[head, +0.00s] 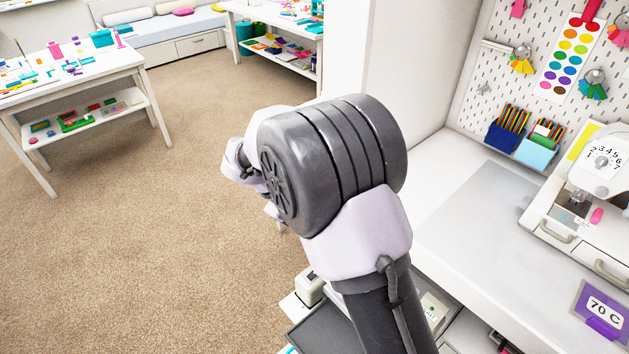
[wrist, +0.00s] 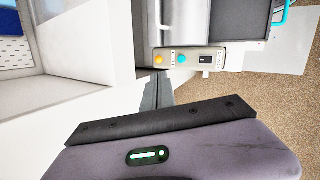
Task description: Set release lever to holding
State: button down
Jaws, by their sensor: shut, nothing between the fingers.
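No part is clearly recognisable as the release lever, and no "holding" mark is readable. In the wrist view, a pale machine panel (wrist: 188,58) carries an orange knob (wrist: 159,59), a teal knob (wrist: 181,58) and a small dark display or switch (wrist: 206,59). A cyan bent bar (wrist: 279,14) stands at the machine's far right, beside a dark grey surface (wrist: 240,20). My gripper (wrist: 158,90) is shut and empty, its dark fingers pointing toward the panel; contact cannot be judged. In the head view my arm hides the gripper and part of the machine.
A pegboard (head: 545,85) stands behind. The carpet (head: 190,130) is open to the left, with a white craft table (head: 110,72) beyond.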

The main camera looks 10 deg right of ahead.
jog(key=w+a+f+n+t+h, duration=0.1)
jog(key=w+a+f+n, duration=0.3)
jog(key=f, duration=0.7)
jog(key=shift+a+h, duration=0.15)
jog(key=shift+h, duration=0.65)
jog(key=d+f+b, duration=0.1)
jog(key=d+f, duration=0.1)
jog(key=d, duration=0.1)
jog(key=d+f+b, duration=0.1)
jog(key=d+f, duration=0.1)
jog(key=d, duration=0.1)
jog(key=d+f+b, duration=0.1)
jog(key=d+f, duration=0.1)
jog(key=d, duration=0.1)
jog(key=shift+w+d, duration=0.25)
jog(key=shift+w, duration=0.1)
jog(key=shift+s+d+r, duration=0.15)
jog(key=shift+d+r, duration=0.05)
jog(key=shift+d, duration=0.15)
jog(key=shift+r, duration=0.1)
jog(key=shift+d+r+n+y+p, duration=0.15)
jog(key=shift+n+y+p, duration=0.15)
jog(key=shift+p, duration=0.25)
